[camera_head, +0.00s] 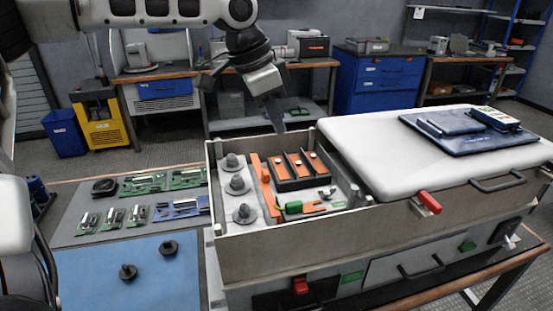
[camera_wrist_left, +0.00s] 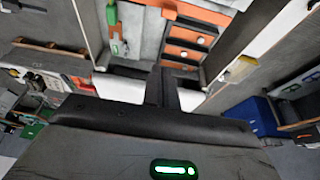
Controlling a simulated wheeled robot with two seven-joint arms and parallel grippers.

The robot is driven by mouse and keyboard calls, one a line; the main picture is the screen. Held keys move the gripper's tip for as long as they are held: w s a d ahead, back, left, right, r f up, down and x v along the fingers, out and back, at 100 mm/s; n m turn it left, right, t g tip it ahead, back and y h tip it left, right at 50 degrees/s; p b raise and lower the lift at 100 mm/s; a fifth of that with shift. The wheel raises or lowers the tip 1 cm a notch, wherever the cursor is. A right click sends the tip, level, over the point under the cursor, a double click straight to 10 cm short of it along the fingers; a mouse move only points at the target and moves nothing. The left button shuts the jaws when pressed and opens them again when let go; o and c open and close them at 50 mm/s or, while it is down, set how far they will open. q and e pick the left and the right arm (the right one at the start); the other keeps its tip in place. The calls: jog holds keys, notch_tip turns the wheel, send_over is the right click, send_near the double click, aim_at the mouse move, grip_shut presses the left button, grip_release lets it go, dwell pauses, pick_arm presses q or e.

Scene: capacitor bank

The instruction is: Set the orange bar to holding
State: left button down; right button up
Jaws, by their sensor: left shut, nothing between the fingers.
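The orange bar (camera_head: 265,186) stands in the open part of the grey cabinet (camera_head: 300,240), between a column of grey round terminals (camera_head: 238,184) and several black blocks with orange tops (camera_head: 299,166). A green-handled lever (camera_head: 292,207) lies near its lower end. My left gripper (camera_head: 280,128) is above the cabinet's back edge, shut and empty, pointing down and apart from the bar. Its closed fingers also show in the left wrist view (camera_wrist_left: 163,88). Orange parts (camera_wrist_left: 187,40) and a green handle (camera_wrist_left: 112,14) show past them; I cannot tell which part is the bar. My right gripper is not in view.
A white cover (camera_head: 370,145) closes the cabinet's right part, with a blue mat (camera_head: 455,136) and a device on it. A red latch (camera_head: 429,202) is on the front edge. Green circuit boards (camera_head: 145,182) and a blue mat (camera_head: 90,275) with two dark knobs lie at left.

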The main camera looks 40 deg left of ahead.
aim_at(264, 177)
pick_arm(q)
jog(key=x, duration=1)
jog(key=shift+w+f, duration=0.1)
jog(key=shift+f, duration=0.1)
jog(key=s+a, duration=0.1)
jog(key=s+a+p, duration=0.1)
jog(key=shift+s+a+r, duration=0.15)
jog(key=shift+s+r, duration=0.15)
jog(key=shift+s+a, duration=0.15)
jog(key=shift+f, duration=0.1)
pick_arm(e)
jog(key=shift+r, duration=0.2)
